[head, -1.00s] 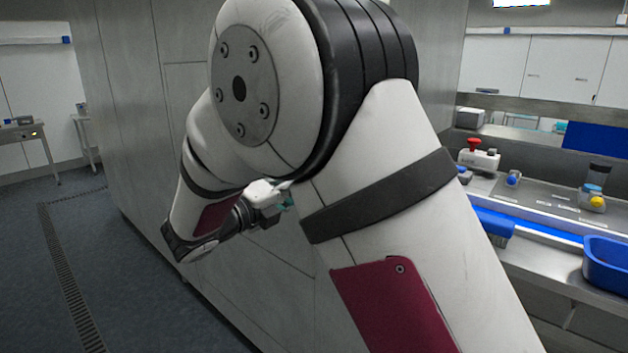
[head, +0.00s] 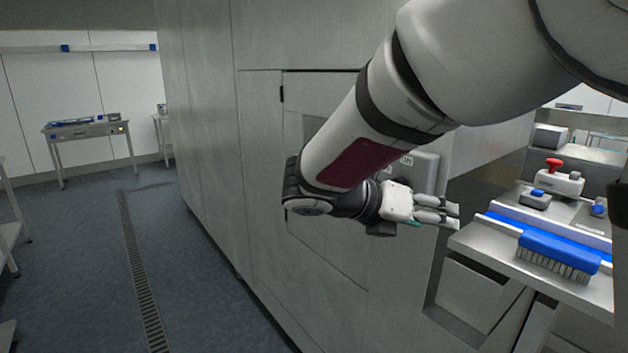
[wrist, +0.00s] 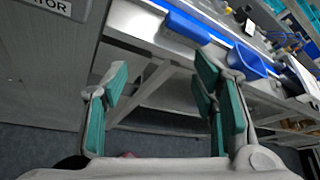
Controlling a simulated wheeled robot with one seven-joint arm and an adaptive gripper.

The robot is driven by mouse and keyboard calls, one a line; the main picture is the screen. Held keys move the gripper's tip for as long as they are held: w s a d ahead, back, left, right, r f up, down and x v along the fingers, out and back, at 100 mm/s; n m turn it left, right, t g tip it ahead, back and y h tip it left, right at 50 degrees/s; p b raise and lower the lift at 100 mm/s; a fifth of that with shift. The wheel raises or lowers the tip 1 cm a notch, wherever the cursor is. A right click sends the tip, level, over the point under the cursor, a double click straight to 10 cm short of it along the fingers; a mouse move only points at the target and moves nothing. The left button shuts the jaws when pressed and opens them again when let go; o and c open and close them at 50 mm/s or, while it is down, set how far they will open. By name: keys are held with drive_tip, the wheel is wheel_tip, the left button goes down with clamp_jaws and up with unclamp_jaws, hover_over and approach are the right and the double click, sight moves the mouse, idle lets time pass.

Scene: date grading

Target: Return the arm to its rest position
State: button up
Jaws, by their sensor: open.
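My gripper (head: 440,212) is in the middle right of the head view, at the end of my white arm. It points right, in front of the grey cabinet wall and left of the steel bench. In the wrist view my gripper (wrist: 165,95) shows its green-padded fingers spread apart with nothing between them. The bench's underframe and the dark floor show behind the fingers.
The steel bench (head: 468,240) holds a blue brush (head: 558,250) and a device with a red button (head: 560,178). The grey cabinet wall (head: 262,190) stands close behind my arm. A blue bin (wrist: 250,62) shows in the wrist view. Floor (head: 75,270) at left is clear.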

drive_tip(key=s+d+f+m+g+y, duration=0.1)
drive_tip(key=s+d+m+y, duration=0.15)
drive_tip(key=s+m, duration=0.5)
drive_tip(key=s+d+f+m+g+y, duration=0.1)
drive_tip(key=s+m+g+y, duration=0.1)
drive_tip(key=s+m+y, duration=0.4)
drive_tip(key=s+a+m+t+y, duration=0.3)
drive_tip(key=s+m, duration=0.6)
drive_tip(key=m, duration=0.6)
drive_tip(key=shift+a+r+t+y, duration=0.3)
drive_tip(key=shift+a+t+y, duration=0.15)
drive_tip(key=shift+a, duration=0.55)
drive_tip(key=shift+s, duration=0.1)
